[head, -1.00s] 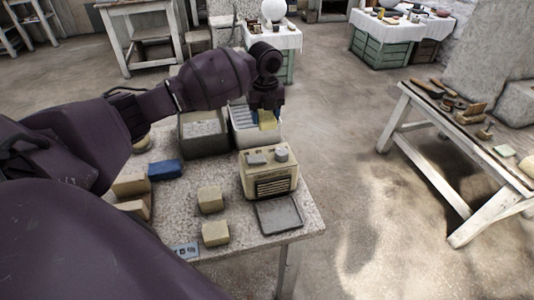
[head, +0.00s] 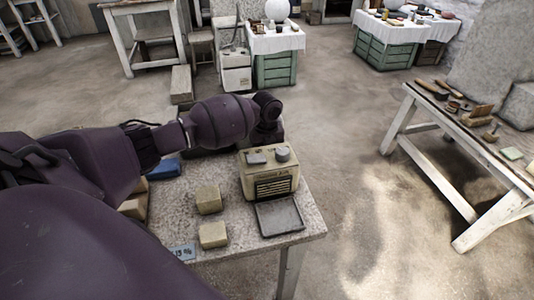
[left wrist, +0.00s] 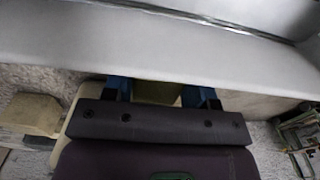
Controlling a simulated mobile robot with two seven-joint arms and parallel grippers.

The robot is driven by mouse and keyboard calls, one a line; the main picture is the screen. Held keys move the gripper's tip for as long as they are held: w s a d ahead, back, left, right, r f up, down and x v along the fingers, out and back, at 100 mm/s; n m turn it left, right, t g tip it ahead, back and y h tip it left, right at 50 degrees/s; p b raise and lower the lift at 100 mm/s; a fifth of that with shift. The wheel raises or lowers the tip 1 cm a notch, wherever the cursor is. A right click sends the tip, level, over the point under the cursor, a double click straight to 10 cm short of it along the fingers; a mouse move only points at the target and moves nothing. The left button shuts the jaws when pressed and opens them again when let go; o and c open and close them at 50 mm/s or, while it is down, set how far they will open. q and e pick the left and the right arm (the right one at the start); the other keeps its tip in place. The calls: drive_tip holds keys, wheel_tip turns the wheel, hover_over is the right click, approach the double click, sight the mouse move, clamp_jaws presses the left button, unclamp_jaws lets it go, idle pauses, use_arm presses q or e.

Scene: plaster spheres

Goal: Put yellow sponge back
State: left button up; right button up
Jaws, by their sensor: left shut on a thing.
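My left gripper (left wrist: 158,90) shows in the left wrist view, its blue fingers shut on the yellow sponge (left wrist: 157,94). Only a small part of the sponge shows above the dark gripper body. A pale bin wall (left wrist: 150,42) crosses the view just beyond the fingertips. I cannot tell whether the sponge touches it. In the head view my left arm reaches over the table's back, and its wrist hides the gripper, the sponge and most of the bins. My right gripper is in neither view.
A cream radio-like box (head: 269,174) stands close to my left wrist, with a grey tray (head: 279,217) before it. Two yellowish blocks (head: 209,199) (head: 213,235) and a blue block (head: 165,168) lie on the speckled table (head: 245,242).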

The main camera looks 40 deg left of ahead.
use_arm(q)
drive_tip(key=shift+f, duration=0.45)
drive_tip(key=shift+r, duration=0.1)
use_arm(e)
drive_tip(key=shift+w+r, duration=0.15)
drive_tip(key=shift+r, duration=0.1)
use_arm(q)
drive_tip(key=o, duration=0.8)
drive_tip(key=shift+o, duration=0.2)
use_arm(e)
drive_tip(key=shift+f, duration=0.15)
use_arm(q)
wheel_tip(320, 180, up, 12)
drive_tip(key=p, duration=0.1)
drive_tip(key=shift+p, duration=0.3)
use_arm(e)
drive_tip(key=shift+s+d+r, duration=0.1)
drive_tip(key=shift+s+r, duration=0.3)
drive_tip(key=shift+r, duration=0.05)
